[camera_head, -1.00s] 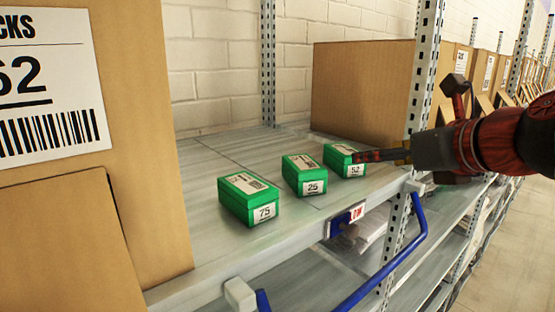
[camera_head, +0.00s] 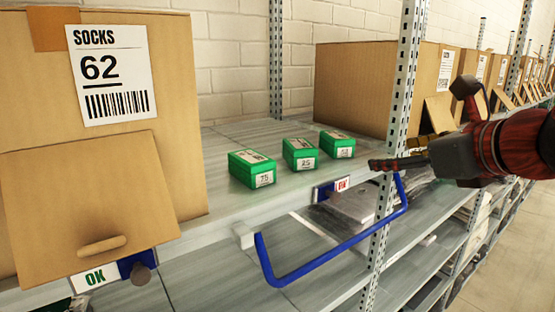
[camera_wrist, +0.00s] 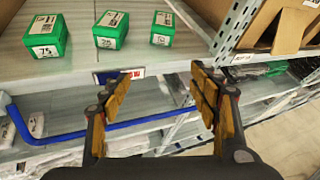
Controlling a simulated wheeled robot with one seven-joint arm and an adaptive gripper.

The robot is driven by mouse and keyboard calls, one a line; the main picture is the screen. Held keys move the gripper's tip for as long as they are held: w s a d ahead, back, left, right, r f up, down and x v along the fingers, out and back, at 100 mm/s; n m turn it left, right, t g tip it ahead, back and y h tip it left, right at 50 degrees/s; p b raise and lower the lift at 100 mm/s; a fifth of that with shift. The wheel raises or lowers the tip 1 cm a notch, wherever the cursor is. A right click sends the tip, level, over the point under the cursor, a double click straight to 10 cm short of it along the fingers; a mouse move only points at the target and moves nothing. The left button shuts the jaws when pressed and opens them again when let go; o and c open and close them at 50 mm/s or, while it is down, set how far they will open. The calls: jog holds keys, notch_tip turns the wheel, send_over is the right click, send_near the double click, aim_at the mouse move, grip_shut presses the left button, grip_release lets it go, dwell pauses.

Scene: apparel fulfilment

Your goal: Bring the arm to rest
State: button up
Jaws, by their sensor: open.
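My gripper (camera_head: 385,164) is at the right in the head view, in front of the shelf edge near the metal upright. In the wrist view its two yellow-padded fingers (camera_wrist: 160,90) are spread apart with nothing between them. Three green boxes stand in a row on the shelf, apart from the gripper: box 75 (camera_head: 252,169), box 25 (camera_head: 300,154) and the far box (camera_head: 338,144), whose number is too small to read. In the wrist view the boxes show beyond the fingers, along the top.
A SOCKS 62 carton (camera_head: 180,120) stands at the left on the shelf. A brown carton (camera_head: 350,85) is behind the upright (camera_head: 405,80). A blue rail (camera_head: 330,262) juts out in front of the shelf. Lower shelves hold flat packs. The aisle floor (camera_head: 520,240) at the right is clear.

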jog(key=s+f+n+g+h+b, duration=0.1)
jog(key=s+f+n+b, duration=0.5)
jog(key=f, duration=1.6)
jog(key=s+a+f+n+g+h+b, duration=0.1)
jog(key=s+f+n+g+b, duration=0.3)
jog(key=f+n+b, duration=1)
jog(key=s+a+f+n+g+h+b, duration=0.1)
jog(key=s+f+n+b, duration=0.9)
jog(key=f, duration=1.9)
jog(key=shift+a+f+n+g, duration=0.25)
jog(key=shift+f+n+g, duration=0.15)
jog(key=shift+g, duration=0.3)
